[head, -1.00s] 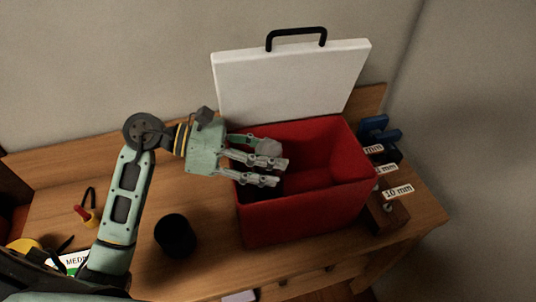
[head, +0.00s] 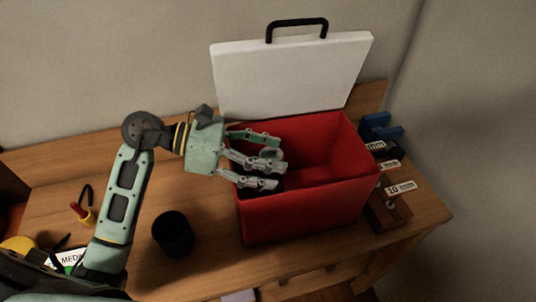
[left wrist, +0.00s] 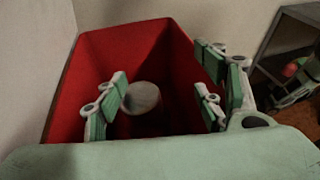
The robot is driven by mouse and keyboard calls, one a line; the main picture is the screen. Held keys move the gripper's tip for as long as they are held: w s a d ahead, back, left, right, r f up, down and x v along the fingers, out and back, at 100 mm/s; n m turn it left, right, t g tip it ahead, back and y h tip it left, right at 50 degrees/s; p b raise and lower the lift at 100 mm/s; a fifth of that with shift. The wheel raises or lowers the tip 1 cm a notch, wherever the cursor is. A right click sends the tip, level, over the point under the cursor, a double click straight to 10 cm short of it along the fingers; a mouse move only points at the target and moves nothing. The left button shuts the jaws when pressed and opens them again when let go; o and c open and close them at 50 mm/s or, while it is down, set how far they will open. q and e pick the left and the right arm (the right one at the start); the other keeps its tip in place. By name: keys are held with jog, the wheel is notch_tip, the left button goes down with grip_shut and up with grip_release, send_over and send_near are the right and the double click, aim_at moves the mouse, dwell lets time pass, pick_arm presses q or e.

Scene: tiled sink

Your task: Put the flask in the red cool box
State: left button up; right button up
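The red cool box (head: 305,210) stands on the wooden bench with its white lid (head: 290,75) raised open behind it. My left gripper (head: 265,163) reaches over the box's left side, fingers over the opening. In the left wrist view its fingers (left wrist: 160,98) are spread, with gaps to the flask. The flask (left wrist: 143,98) shows there as a round grey top over a dark body, inside the box walls. In the head view only a little of the flask (head: 270,154) shows between the fingers; its lower part is hidden. My right gripper is not in view.
A black cup (head: 173,234) stands on the bench left of the box. A dark holder with labelled blocks (head: 390,210) and blue-handled items (head: 380,130) sit close on the right. A red-and-yellow tool (head: 83,213) lies at the far left.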

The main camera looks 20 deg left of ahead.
pick_arm(q)
jog(key=shift+r+p, duration=0.45)
jog(key=shift+p, duration=0.1)
jog(key=shift+r+p, duration=0.4)
jog(key=shift+p, duration=0.2)
jog(key=shift+s+a+f+b, duration=0.15)
jog(key=shift+a+f+b, duration=0.15)
jog(key=shift+a+b, duration=0.4)
jog(key=b+v, duration=0.3)
jog(key=v, duration=0.7)
jog(key=shift+a+r, duration=0.25)
jog(key=shift+r, duration=0.1)
jog(key=shift+s, duration=0.1)
